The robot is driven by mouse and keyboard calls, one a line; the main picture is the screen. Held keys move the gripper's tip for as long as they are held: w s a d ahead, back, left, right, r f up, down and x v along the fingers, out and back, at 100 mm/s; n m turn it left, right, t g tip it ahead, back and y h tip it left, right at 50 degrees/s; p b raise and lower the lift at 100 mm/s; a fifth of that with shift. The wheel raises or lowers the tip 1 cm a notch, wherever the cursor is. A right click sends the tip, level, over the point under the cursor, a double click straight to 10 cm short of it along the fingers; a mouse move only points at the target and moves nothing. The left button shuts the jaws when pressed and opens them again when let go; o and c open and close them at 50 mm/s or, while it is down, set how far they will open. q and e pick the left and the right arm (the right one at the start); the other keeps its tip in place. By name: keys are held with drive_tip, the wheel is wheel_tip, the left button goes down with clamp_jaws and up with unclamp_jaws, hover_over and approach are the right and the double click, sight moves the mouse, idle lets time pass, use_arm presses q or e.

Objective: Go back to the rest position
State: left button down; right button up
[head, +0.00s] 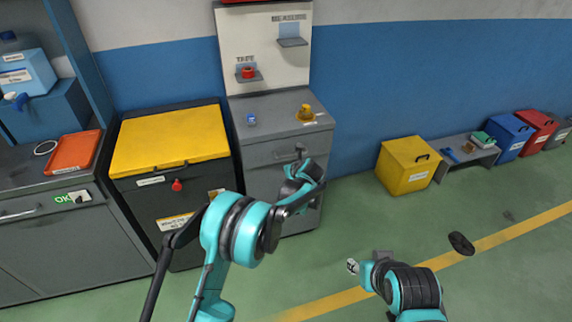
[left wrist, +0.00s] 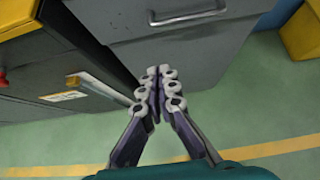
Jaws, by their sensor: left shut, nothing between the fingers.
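My left gripper (head: 299,152) is in front of the grey drawer cabinet (head: 284,110), in the middle of the head view. In the left wrist view its fingers (left wrist: 160,78) are together with nothing between them, over the green floor and below the drawer handle. My left arm is bent, its teal and black joints in front of the cabinets. Part of my right arm shows at the bottom right of the head view, over the floor.
A yellow-lidded chest (head: 168,140) stands left of the drawer cabinet. An orange tray (head: 73,152) lies on the left counter. A yellow bin (head: 408,165) and a low bench (head: 468,153) stand along the wall at right. A dark round object (head: 461,243) lies on open floor.

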use_arm(q)
drive_tip(key=shift+s+d+r, duration=0.1)
drive_tip(key=shift+s, duration=0.05)
drive_tip(key=s+a+r+n+g+h, duration=0.1)
drive_tip(key=s+a+r+n, duration=0.65)
drive_tip(key=s, duration=0.25)
drive_tip(key=s+a+r+n+g, duration=0.1)
drive_tip(key=s+a+r+n, duration=0.5)
drive_tip(key=s+r+n, duration=0.25)
drive_tip(key=s+a+f+n+h, duration=0.1)
drive_tip(key=s+a+f+n, duration=0.1)
drive_tip(key=s+n, duration=0.6)
drive_tip(key=s+a+f+n+h, duration=0.1)
drive_tip(key=s+n, duration=0.7)
drive_tip(key=s, duration=0.9)
drive_tip(key=shift+s+a+f, duration=0.35)
drive_tip(key=shift+a+f, duration=0.2)
drive_tip(key=shift+f, duration=0.1)
